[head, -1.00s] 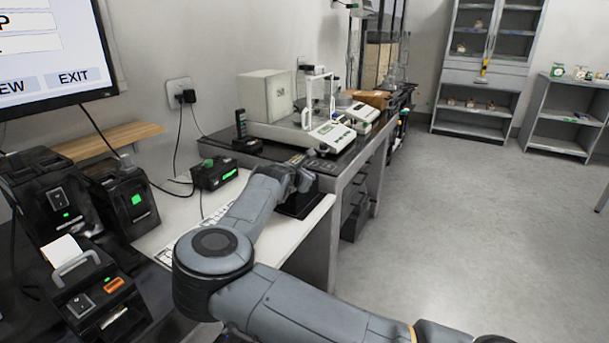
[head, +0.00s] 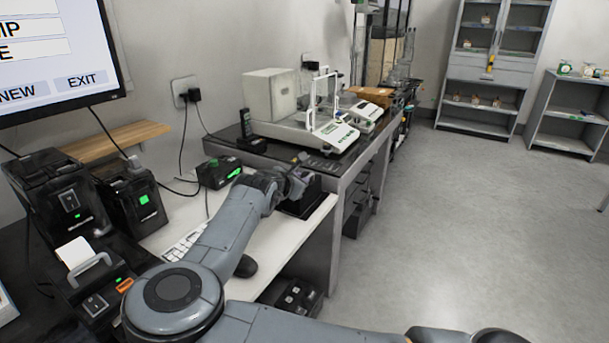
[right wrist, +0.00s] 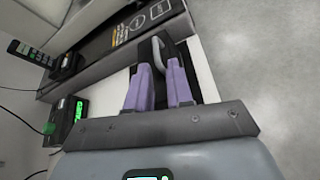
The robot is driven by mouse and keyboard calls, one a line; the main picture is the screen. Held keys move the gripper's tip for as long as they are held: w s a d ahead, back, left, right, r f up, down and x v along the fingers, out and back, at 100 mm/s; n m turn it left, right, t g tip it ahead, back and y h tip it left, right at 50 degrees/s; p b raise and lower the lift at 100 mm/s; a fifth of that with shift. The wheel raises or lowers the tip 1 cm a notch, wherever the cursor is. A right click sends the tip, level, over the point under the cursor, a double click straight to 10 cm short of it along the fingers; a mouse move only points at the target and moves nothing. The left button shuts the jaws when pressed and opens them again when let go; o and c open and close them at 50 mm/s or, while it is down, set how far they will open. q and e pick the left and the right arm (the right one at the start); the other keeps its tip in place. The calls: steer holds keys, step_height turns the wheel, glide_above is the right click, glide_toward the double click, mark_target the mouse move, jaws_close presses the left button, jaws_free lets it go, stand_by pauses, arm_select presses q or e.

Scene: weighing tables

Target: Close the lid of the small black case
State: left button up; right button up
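The small black case (head: 301,207) sits at the far right end of the white desk, close to the grey balance table. My right gripper (head: 301,178) is right over it and hides much of it, so how far its lid is open cannot be told. In the right wrist view, dark parts of the case (right wrist: 207,85) show beside and behind the purple-padded fingers. My right gripper (right wrist: 158,68) has a narrow gap between its fingers. A grey curved edge shows between the fingertips; I cannot tell whether they touch it. My left gripper is out of view.
A black box with a green display (head: 219,172) stands left of my right gripper. A keyboard (head: 186,243) and a black mouse (head: 246,266) lie on the desk (head: 268,250). Balances (head: 335,134) stand on the table behind. The floor to the right is clear.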

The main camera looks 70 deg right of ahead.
steer(key=shift+v, duration=0.85)
